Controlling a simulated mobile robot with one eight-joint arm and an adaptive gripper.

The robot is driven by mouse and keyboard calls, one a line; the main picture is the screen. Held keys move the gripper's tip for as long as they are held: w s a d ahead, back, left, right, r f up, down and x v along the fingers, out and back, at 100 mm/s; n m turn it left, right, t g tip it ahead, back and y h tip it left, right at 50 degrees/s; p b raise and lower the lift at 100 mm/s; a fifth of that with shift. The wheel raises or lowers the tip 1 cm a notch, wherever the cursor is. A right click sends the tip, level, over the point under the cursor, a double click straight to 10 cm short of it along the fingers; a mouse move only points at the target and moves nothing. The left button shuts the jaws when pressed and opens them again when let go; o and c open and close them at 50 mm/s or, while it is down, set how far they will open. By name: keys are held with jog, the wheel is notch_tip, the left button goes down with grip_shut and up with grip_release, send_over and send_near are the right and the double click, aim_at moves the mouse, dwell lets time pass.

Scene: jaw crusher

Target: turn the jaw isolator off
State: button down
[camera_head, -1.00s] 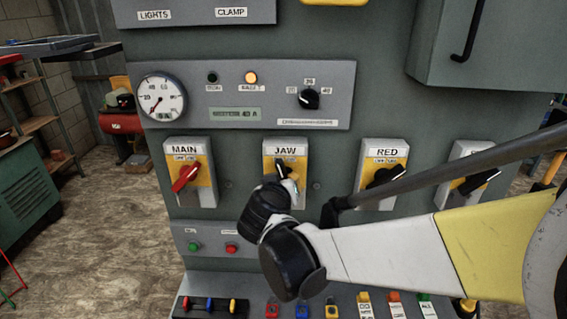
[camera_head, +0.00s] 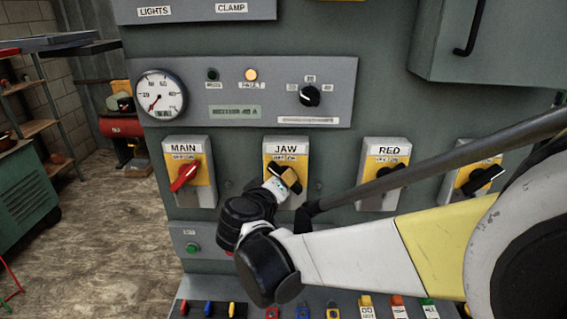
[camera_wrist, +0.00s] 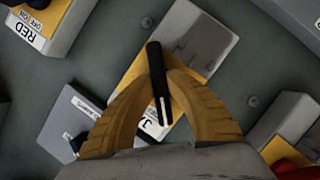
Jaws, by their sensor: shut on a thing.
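The jaw isolator (camera_head: 286,149) is a grey box with a yellow plate, labelled JAW, in the middle of the panel in the head view. Its black handle (camera_wrist: 158,85) shows clearly in the wrist view, between my two tan fingers. My gripper (camera_wrist: 166,75) is shut on this handle, with a finger on each side.
The MAIN isolator (camera_head: 190,160) with a red handle is left of JAW. The RED isolator (camera_head: 386,160) with a black handle is to the right. A grey rod (camera_head: 440,165) crosses in front of it. Coloured controls (camera_head: 333,308) line the ledge below.

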jog(key=c, duration=1.3)
grip_release()
jog(key=shift+c, duration=0.2)
jog(key=v, duration=1.2)
